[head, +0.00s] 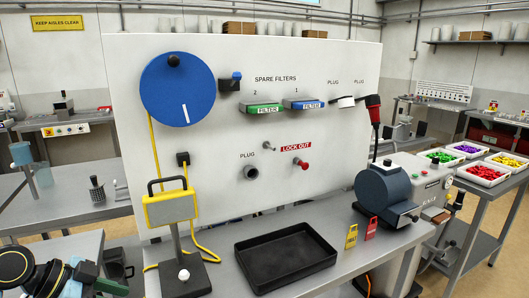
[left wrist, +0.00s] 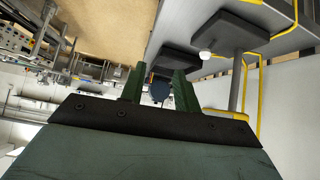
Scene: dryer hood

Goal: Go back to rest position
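My left gripper (left wrist: 158,82) shows in the left wrist view with its two green fingers spread apart. Nothing is held between them. A dark blue round shape (left wrist: 160,91) shows in the gap, and I cannot tell what it is. In the head view, my left arm comes in at the lower left corner, beside the grey bench and left of the white panel (head: 330,80). My right gripper is not in either view.
A grey workbench (head: 345,255) before the panel holds a black tray (head: 285,258), a yellow-framed device (head: 170,208) on a stand, a blue-grey machine (head: 385,195), and yellow (head: 351,236) and red tags (head: 371,229). A side table at right holds colored-parts bins (head: 483,175).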

